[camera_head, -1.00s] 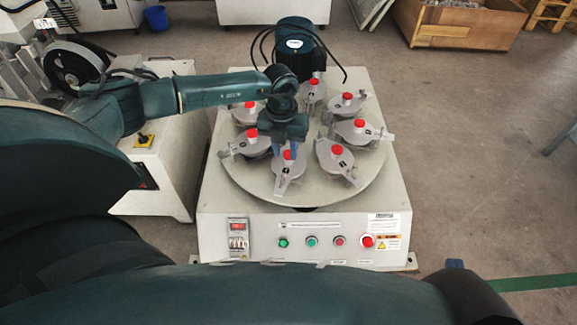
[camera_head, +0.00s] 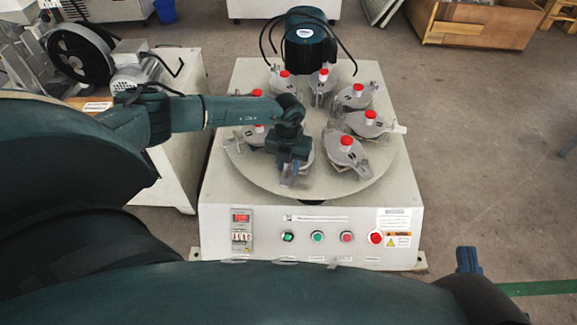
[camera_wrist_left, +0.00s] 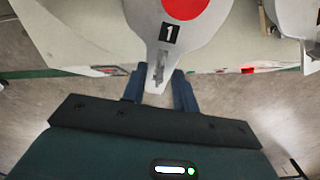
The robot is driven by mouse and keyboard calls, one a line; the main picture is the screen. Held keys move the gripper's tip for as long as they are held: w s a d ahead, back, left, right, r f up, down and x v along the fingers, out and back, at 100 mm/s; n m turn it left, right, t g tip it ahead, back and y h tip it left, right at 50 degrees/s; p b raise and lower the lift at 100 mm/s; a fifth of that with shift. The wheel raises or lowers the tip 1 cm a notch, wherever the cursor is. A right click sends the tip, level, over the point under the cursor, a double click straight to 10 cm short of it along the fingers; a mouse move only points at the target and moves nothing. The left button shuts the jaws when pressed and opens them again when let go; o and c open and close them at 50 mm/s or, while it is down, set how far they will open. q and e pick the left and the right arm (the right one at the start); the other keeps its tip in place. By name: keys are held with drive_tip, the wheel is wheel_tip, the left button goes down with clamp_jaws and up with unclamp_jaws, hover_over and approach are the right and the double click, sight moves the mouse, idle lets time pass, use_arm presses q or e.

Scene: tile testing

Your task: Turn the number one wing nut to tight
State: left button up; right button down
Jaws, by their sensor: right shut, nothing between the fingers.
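The number one jar (camera_wrist_left: 188,45) fills the top of the left wrist view, with a red cap and a black label reading 1. Its narrow metal tongue points toward my left gripper, and the small grey wing nut (camera_wrist_left: 158,72) shows in the tongue's slot. My left gripper (camera_wrist_left: 159,90) is open, with one finger on each side of the tongue end; contact with the wing nut cannot be told. In the head view, my left gripper (camera_head: 290,174) covers most of the front jar. My right gripper (camera_head: 467,260) is shut and empty, at the lower right, away from the machine.
The round turntable (camera_head: 330,195) carries several similar red-capped jars close around my left gripper. A dark motor (camera_head: 309,40) with cables stands behind it. The white machine base (camera_head: 270,255) has buttons on its front. Open floor lies to the right.

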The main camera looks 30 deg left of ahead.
use_arm(q)
clamp_jaws()
idle(0.3)
